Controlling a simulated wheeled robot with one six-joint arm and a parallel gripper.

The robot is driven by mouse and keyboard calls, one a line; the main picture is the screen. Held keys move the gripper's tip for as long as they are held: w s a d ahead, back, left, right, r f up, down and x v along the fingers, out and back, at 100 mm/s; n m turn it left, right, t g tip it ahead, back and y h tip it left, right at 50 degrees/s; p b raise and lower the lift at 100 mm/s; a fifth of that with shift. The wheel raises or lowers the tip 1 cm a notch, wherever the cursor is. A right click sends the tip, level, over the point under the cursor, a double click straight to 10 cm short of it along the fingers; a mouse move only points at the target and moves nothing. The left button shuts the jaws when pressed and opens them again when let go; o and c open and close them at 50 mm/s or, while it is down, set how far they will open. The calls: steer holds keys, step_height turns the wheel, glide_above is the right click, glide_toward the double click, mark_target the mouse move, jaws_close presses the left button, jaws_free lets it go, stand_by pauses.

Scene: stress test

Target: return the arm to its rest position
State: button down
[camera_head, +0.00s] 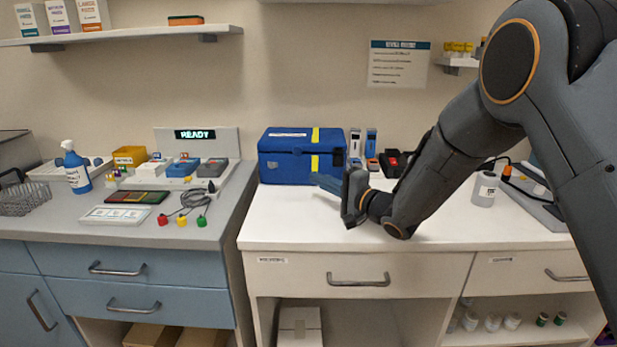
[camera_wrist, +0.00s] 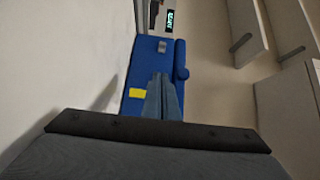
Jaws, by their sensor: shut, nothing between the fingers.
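My arm comes in from the upper right in the head view, bent at the elbow, and reaches down to the left over the white counter (camera_head: 290,222). My gripper (camera_head: 318,180) is at its end, in front of the blue box's lower right part and pointing left. Its fingers are shut and hold nothing. In the wrist view my gripper (camera_wrist: 164,84) shows its two fingers together, with the blue box (camera_wrist: 160,57) beyond them. In the head view the blue box (camera_head: 285,155) stands on the counter with a yellow band. I cannot tell whether the fingers touch it.
Behind my forearm stand small upright devices (camera_head: 370,145) and a black and red item (camera_head: 393,160). The counter's front left is clear.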

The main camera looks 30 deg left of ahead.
steer(key=shift+s+d, duration=0.1)
steer(key=shift+d, duration=0.3)
